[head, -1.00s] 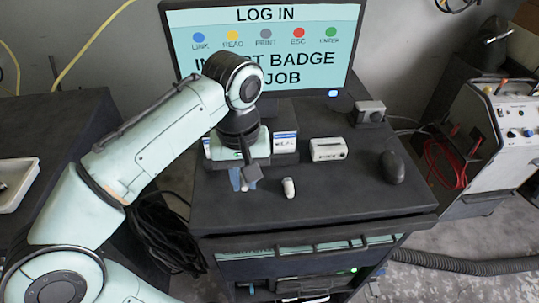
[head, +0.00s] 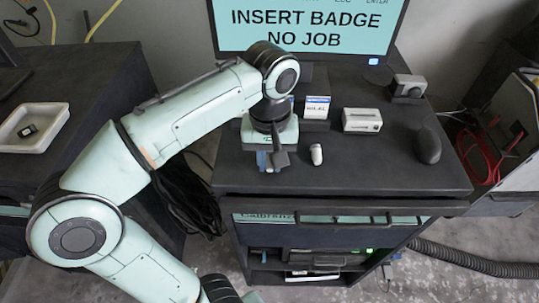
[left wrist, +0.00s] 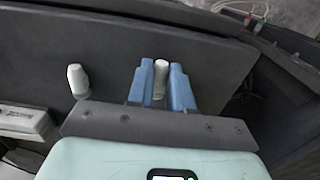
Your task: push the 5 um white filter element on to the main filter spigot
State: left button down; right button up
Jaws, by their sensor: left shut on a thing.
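My left gripper (head: 270,160) points down over the left part of the dark cart top (head: 375,170). In the left wrist view its two blue fingers (left wrist: 161,88) are shut on a small white cylinder (left wrist: 160,70), which looks like a filter element. In the head view the fingers and wrist hide it. A second small white piece with a rounded end (head: 316,154) stands on the cart top to the right of the gripper, and it also shows in the left wrist view (left wrist: 78,80). No marking is readable on either piece. I cannot make out the main filter spigot. My right gripper is not in view.
Behind are a white labelled box (head: 317,107), a white device (head: 362,121), a small grey unit (head: 407,87) and a monitor (head: 305,22). A dark mouse (head: 428,146) lies at right. A white tray (head: 62,130) is on the left bench. The cart top's front right is clear.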

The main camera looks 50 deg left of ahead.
pick_arm(q)
jog(key=shift+f, duration=0.2)
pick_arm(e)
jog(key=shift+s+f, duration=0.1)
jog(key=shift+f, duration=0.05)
pick_arm(q)
jog(key=c, duration=0.9)
grip_release()
jog(key=shift+c, duration=0.2)
notch_tip(320, 180, up, 13)
jog(key=p, duration=0.3)
jog(key=shift+r, duration=0.2)
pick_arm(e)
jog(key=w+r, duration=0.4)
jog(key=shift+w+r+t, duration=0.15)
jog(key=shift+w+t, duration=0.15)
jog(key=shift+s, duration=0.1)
